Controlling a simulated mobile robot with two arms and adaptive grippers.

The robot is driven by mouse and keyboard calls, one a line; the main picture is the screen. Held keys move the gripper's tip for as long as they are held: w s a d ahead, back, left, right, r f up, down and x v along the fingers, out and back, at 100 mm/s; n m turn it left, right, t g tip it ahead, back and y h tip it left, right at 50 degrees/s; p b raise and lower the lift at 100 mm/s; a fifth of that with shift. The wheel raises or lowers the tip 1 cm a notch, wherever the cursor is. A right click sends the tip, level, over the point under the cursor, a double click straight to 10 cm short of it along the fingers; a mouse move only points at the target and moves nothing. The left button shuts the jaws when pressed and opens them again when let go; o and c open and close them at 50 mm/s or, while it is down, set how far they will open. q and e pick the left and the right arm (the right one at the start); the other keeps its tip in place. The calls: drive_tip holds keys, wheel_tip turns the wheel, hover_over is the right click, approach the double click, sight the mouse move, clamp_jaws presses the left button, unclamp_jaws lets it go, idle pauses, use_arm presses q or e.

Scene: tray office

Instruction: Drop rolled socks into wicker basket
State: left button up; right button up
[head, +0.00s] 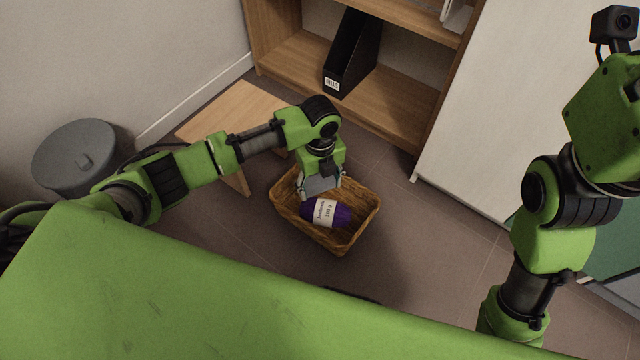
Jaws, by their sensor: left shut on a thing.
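The rolled socks (325,213) are a purple bundle with a white printed label band, seen in the head view over the inside of the wicker basket. The wicker basket (364,222) is brown, woven and rectangular, and appears to stand on the floor. My left gripper (321,194) points down over the basket and is shut on the socks at their upper side. I cannot tell whether the socks touch the basket's bottom. My right arm rises along the right side, and its gripper fingers are not in view.
A small wooden table (228,112) stands behind my left arm. A grey lidded bin (75,150) is at the left. A wooden shelf (400,125) with a black file holder (350,55) stands behind, beside a white cabinet (500,110). The floor right of the basket is clear.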

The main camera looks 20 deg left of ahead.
sight(320, 182)
use_arm(q)
drive_tip(key=o, duration=1.1)
wheel_tip(320, 182, up, 12)
drive_tip(key=shift+r, duration=0.1)
